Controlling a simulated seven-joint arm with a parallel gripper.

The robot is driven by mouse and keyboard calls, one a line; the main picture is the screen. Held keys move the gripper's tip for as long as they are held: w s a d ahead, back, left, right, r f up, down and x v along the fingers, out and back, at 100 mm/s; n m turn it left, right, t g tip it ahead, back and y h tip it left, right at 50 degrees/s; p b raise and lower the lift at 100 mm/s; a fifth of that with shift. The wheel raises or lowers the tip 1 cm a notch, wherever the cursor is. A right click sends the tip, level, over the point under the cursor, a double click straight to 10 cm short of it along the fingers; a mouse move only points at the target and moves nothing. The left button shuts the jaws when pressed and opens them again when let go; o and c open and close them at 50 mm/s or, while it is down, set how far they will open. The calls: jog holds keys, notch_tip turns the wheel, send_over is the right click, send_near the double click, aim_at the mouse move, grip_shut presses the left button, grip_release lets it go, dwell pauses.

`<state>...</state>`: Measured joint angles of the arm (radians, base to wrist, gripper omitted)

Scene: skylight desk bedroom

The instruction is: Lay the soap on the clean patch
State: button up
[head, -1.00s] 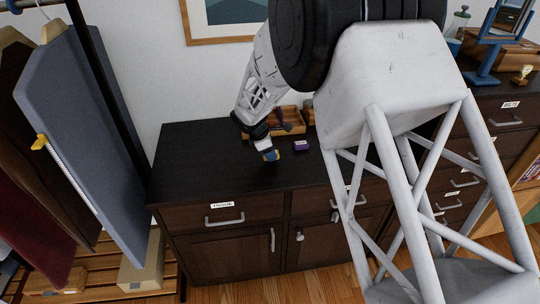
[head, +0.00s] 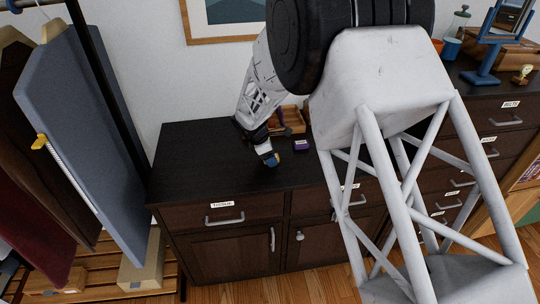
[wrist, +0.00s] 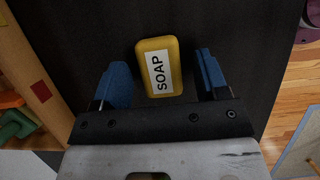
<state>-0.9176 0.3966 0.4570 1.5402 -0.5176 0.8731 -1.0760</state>
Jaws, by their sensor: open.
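The soap is a yellow bar (wrist: 173,83) with a white label reading SOAP, lying on the dark cabinet top (head: 195,165). In the wrist view it sits between the two blue fingers of my gripper (wrist: 160,65), with a gap on either side. My gripper is open and holds nothing. In the head view my gripper (head: 271,159) is low over the cabinet top near its front edge, and the soap cannot be made out clearly there. I cannot pick out a clean patch in either view.
A purple box (head: 302,145) with a white label stands right of my gripper. A wooden tray (head: 292,122) is behind it. A clothes rack with a grey garment (head: 80,140) stands at left. The cabinet top left of my gripper is clear.

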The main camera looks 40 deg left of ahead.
jog(key=v, duration=1.2)
jog(key=shift+r, duration=0.15)
jog(key=shift+d, duration=0.1)
dwell(0.9)
